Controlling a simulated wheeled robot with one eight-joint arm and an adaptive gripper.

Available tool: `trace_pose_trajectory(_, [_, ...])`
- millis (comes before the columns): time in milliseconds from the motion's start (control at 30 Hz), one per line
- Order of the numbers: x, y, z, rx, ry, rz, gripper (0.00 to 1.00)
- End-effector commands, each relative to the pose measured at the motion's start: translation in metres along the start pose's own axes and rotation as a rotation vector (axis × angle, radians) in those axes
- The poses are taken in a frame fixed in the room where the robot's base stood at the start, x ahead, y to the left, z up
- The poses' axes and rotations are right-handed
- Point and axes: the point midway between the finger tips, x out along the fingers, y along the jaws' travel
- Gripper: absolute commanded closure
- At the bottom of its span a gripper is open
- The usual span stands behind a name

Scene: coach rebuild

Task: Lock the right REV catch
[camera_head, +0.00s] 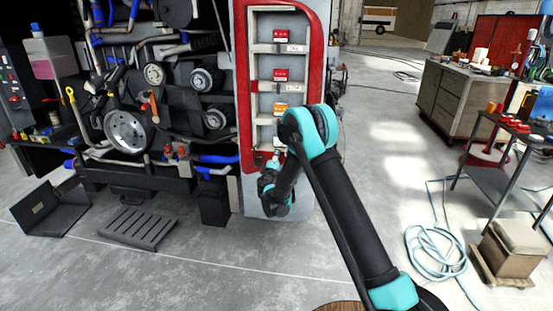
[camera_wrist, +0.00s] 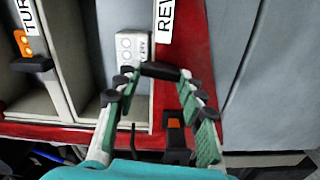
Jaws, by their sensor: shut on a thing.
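The right REV catch shows in the wrist view as a black bar (camera_wrist: 160,70) just below a white REV label (camera_wrist: 165,22). My gripper (camera_wrist: 158,78) reaches it from below, with one green-padded finger at each end of the bar, and is shut on it. An orange piece (camera_wrist: 175,124) on a black mount shows between the fingers, lower down. Whether the catch is locked I cannot tell. In the head view my gripper (camera_head: 279,156) is small, at the lower part of the red-framed panel (camera_head: 244,90), and my arm hides part of that panel.
Farther left is another black catch (camera_wrist: 32,64) with an orange tag. Engine parts (camera_head: 130,130) stand left of the panel. A cart (camera_head: 505,140) stands at right, with open floor between.

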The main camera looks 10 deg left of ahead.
Motion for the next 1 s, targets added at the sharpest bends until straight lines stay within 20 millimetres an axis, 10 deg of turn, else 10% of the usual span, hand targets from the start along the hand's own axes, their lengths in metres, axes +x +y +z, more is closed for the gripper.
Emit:
trace_pose_trajectory(867, [-0.0016, -0.0020, -0.0007, -0.162, 0.002, -0.001, 0.90])
trace_pose_trajectory(900, [-0.0016, -0.0020, -0.0008, -0.162, 0.002, -0.001, 0.60])
trace_pose_trajectory(1000, [-0.0014, -0.0018, -0.0007, -0.162, 0.002, -0.001, 0.47])
